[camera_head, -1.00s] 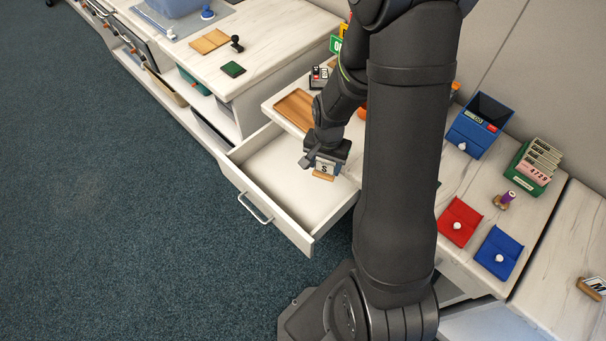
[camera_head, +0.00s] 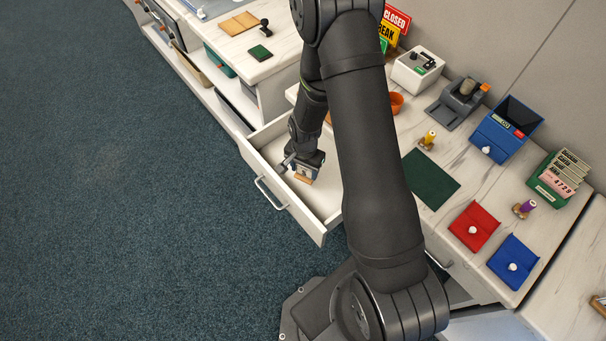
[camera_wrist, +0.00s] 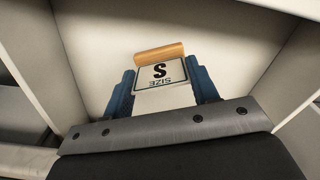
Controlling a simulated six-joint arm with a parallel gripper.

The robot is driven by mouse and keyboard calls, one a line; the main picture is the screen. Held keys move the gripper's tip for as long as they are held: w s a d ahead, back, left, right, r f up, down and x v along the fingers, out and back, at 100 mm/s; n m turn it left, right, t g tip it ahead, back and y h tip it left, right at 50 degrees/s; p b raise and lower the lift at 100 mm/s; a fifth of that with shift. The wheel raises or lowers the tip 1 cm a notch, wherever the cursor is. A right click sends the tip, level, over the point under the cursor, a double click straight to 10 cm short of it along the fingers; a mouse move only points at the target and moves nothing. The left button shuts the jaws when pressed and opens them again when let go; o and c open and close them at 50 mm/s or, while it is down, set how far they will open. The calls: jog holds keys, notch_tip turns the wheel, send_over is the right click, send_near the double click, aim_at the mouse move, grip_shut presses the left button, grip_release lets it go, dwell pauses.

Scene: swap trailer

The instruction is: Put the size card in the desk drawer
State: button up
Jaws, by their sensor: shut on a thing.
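The size card (camera_wrist: 160,74) is white with a black S and the word SIZE, and has a wooden strip along one edge. My gripper (camera_wrist: 162,92) is shut on it, with a blue finger on each side of the card. In the head view my gripper (camera_head: 303,168) is low inside the open desk drawer (camera_head: 322,231), with the card's wooden edge (camera_head: 303,179) showing below it. The drawer is white with a metal handle, and its visible floor is bare. I cannot tell whether the card touches the drawer floor.
Drawer walls stand close on both sides of my gripper. The desk holds a green mat (camera_head: 430,179), a red pouch (camera_head: 474,226), a blue pouch (camera_head: 513,261), a blue box (camera_head: 507,130) and a green card box (camera_head: 556,178). My arm hides part of the desk.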

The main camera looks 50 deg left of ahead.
aim_at(303, 175)
jog(key=shift+s+a+f, duration=0.2)
jog(key=shift+a+f, duration=0.05)
jog(key=shift+f, duration=1.95)
jog(key=shift+f, duration=0.1)
jog(key=o, duration=1)
jog(key=shift+o, duration=0.2)
notch_tip(303, 175, up, 12)
jog(key=shift+r, duration=0.15)
